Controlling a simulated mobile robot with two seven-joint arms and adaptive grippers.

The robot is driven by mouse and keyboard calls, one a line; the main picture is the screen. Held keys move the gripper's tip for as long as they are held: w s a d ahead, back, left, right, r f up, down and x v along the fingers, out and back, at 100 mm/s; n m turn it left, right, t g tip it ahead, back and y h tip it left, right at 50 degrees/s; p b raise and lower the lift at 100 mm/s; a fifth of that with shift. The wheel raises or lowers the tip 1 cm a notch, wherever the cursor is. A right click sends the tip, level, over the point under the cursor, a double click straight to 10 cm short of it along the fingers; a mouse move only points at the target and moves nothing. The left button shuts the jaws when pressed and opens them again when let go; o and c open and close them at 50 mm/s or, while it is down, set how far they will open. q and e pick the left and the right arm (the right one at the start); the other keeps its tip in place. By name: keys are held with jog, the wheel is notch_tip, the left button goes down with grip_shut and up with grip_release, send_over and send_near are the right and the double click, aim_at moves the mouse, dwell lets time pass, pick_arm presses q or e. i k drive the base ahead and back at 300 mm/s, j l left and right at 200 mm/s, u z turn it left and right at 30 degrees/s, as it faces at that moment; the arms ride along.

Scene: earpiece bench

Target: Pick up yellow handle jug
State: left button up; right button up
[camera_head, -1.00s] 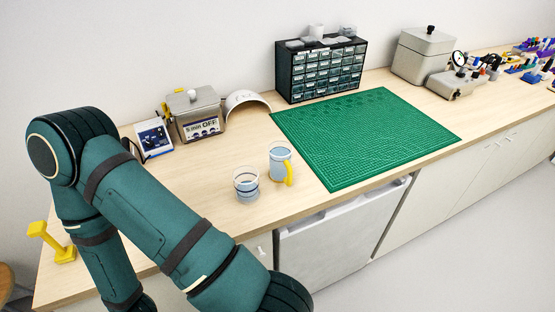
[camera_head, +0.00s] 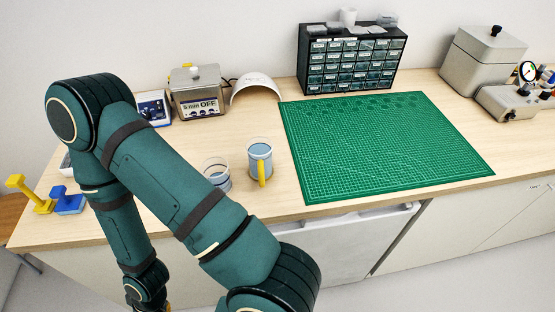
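The jug (camera_head: 260,154) with a yellow handle (camera_head: 262,174) stands upright on the wooden bench, left of the green mat, with its handle toward the front edge. It looks clear with blue-grey contents or body. A similar glass without a yellow handle (camera_head: 216,172) stands just left of it, partly hidden by my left arm. My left arm crosses the left and lower middle of the view, in front of the bench. My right gripper is not in view.
A green cutting mat (camera_head: 390,150) lies right of the jug. Behind stand a drawer cabinet (camera_head: 349,62), a white curved piece (camera_head: 255,88) and a grey box with a display (camera_head: 197,92). A yellow stand (camera_head: 30,194) and a blue piece (camera_head: 68,202) sit at the left end.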

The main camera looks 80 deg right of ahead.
aim_at(259, 150)
jog(key=k+l, duration=0.6)
jog(key=k, duration=0.15)
jog(key=l+u, duration=0.05)
